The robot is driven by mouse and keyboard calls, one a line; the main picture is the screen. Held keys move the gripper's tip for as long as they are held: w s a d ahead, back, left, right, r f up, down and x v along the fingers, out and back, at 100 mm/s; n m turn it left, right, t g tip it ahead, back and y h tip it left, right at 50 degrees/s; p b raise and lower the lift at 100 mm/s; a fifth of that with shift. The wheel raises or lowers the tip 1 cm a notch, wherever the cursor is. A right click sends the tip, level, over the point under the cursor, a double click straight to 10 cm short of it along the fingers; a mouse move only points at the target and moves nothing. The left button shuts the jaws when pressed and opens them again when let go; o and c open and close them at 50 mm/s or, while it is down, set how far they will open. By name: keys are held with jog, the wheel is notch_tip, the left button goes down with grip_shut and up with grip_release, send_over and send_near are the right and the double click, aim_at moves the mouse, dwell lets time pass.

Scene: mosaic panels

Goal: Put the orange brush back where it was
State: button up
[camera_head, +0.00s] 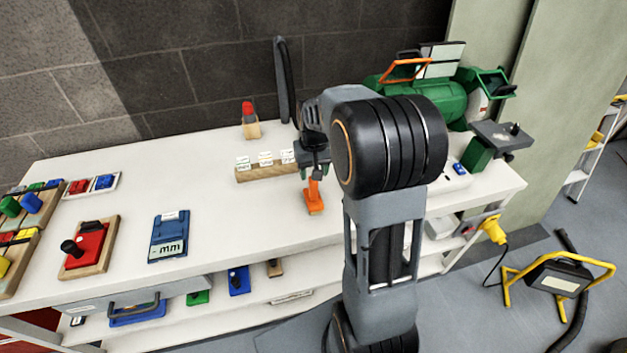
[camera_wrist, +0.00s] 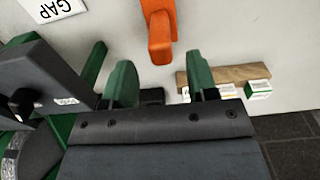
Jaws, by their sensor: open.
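The orange brush (camera_head: 314,197) stands on the white bench just below my gripper (camera_head: 314,163), near the right end of a wooden block with labels (camera_head: 265,173). In the wrist view, the brush (camera_wrist: 160,30) shows at the top middle, its near end lined up between the green fingertips (camera_wrist: 160,62). The fingers are apart with a gap between them, and the brush appears just past their tips. The labelled wooden block (camera_wrist: 222,74) is at right in that view. My arm hides part of the bench in the head view.
A green machine (camera_head: 435,100) and a grey-green vise (camera_head: 490,145) stand at the bench's right. A red-topped wooden piece (camera_head: 250,122) is at the back. A blue "mm" gauge (camera_head: 169,237) and red switch board (camera_head: 90,248) lie left. A "GAP" card (camera_wrist: 52,8) shows in the wrist view.

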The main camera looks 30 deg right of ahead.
notch_tip(320, 180, up, 6)
jog(key=shift+s+f, duration=0.1)
jog(key=s+a+n+t, duration=0.1)
jog(key=s+a, duration=0.4)
jog(key=s, duration=0.2)
jog(key=s+a+n+t, duration=0.1)
jog(key=s+a, duration=0.3)
jog(key=s, duration=0.4)
jog(key=shift+s+a+t, duration=0.3)
jog(key=shift+a+t, duration=0.05)
jog(key=shift+t, duration=0.35)
jog(key=shift+r, duration=0.2)
notch_tip(320, 180, up, 2)
jog(key=shift+r+p, duration=0.1)
jog(key=shift+p, duration=0.95)
